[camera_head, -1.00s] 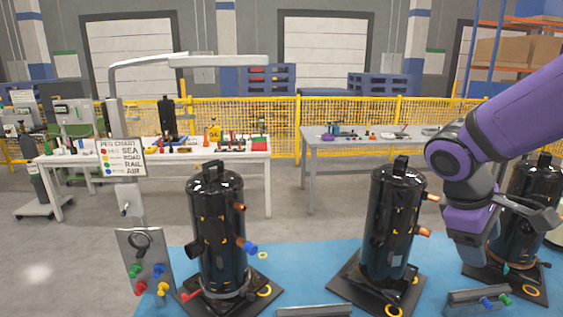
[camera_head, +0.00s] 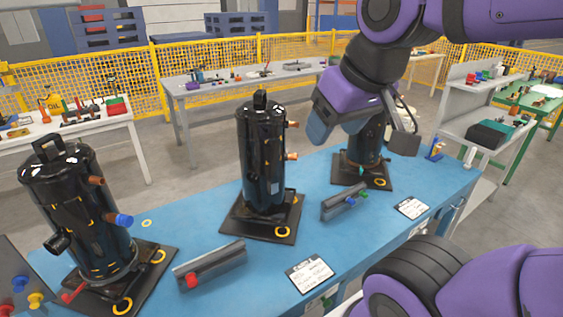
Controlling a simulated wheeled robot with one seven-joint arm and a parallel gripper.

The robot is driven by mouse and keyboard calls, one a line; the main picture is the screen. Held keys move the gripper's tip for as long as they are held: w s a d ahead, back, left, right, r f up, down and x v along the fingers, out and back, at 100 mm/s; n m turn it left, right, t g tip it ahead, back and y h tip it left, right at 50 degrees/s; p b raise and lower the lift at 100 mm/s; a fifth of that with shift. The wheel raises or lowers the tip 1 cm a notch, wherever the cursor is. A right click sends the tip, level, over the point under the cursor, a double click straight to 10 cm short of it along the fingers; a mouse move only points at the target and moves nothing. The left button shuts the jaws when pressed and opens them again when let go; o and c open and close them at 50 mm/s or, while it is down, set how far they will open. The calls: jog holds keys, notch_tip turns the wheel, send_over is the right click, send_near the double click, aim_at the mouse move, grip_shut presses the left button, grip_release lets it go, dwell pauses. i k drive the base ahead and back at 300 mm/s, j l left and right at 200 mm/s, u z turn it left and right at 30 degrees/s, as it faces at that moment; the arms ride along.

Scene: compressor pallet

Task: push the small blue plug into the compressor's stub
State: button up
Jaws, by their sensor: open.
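My gripper (camera_head: 365,130) hangs open in front of the right compressor (camera_head: 364,158) and hides its upper part. A small blue plug (camera_head: 351,201) and a green plug (camera_head: 363,194) sit on a grey rack (camera_head: 331,208) in front of that compressor, below my gripper and apart from it. The middle compressor (camera_head: 261,175) is black and upright, with two bare copper stubs (camera_head: 291,156) on its right side. The left compressor (camera_head: 80,210) has a copper upper stub (camera_head: 96,181) and a blue plug (camera_head: 124,221) on a lower one. The right compressor's stubs are mostly hidden.
All stand on a blue bench (camera_head: 180,220). A second grey rack (camera_head: 208,265) holds a red plug (camera_head: 191,281). White cards (camera_head: 310,273) lie along the front. Grey table (camera_head: 205,90) and yellow fence (camera_head: 150,75) stand behind. My own purple arm part fills the lower right.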

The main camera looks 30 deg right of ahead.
aim_at(348, 199)
jog(key=z, duration=1.15)
